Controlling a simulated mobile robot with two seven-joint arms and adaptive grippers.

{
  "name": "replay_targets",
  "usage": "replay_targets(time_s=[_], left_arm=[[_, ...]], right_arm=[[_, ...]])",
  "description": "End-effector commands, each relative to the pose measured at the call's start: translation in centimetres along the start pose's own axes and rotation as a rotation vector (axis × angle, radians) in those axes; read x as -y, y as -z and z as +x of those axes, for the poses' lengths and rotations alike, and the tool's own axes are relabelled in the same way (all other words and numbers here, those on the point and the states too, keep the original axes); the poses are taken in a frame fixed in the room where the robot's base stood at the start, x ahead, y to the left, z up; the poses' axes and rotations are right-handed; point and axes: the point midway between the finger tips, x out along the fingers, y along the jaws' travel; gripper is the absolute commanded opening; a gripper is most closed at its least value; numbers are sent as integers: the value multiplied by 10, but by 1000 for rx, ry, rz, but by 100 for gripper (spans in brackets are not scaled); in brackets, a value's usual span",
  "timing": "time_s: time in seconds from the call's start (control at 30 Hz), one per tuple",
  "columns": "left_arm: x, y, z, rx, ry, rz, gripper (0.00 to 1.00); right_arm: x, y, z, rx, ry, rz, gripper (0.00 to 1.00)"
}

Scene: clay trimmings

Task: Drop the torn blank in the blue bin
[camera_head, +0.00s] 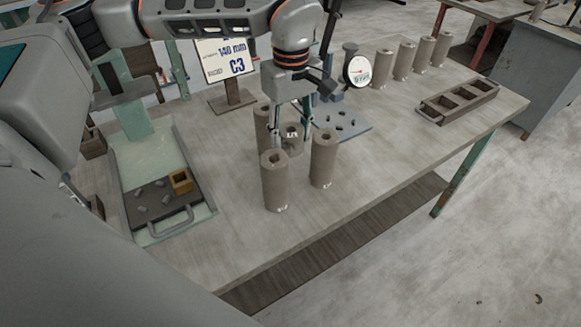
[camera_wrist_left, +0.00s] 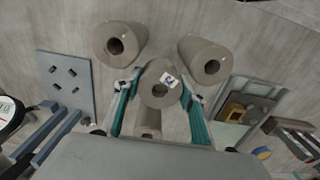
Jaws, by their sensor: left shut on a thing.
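My left gripper (camera_head: 291,132) points down into a cluster of grey-brown clay blanks on the table. Its fingers are shut on the middle blank (camera_head: 292,149), which has a hole in its top and a small white tag with a dark mark. In the left wrist view this held blank (camera_wrist_left: 157,92) sits between the two green-sided fingers (camera_wrist_left: 160,84). Other blanks stand close around it: a front one (camera_head: 275,185), a right one (camera_head: 323,160) and one behind left (camera_head: 262,125). I cannot make out a tear on any. No blue bin is clearly visible. My right gripper is not in view.
A sign reading "140 mm C3" (camera_head: 225,60) and a round dial (camera_head: 357,71) stand behind. A grey-blue plate with dark bits (camera_head: 350,122) lies close by. A green tray (camera_head: 138,152) is at left. Several blanks (camera_head: 404,60) and a divided box (camera_head: 433,112) are at right.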

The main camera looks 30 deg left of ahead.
Motion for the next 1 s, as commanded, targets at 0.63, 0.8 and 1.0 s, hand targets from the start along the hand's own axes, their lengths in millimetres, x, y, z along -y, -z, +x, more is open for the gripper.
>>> replay_targets(time_s=[0.63,0.8,1.0], left_arm=[[0,0,89,1,2,0,8],[0,0,110,0,-1,-1,8],[-1,0,110,-1,-3,0,8]], right_arm=[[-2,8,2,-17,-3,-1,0],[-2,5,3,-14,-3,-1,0],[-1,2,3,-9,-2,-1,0]])
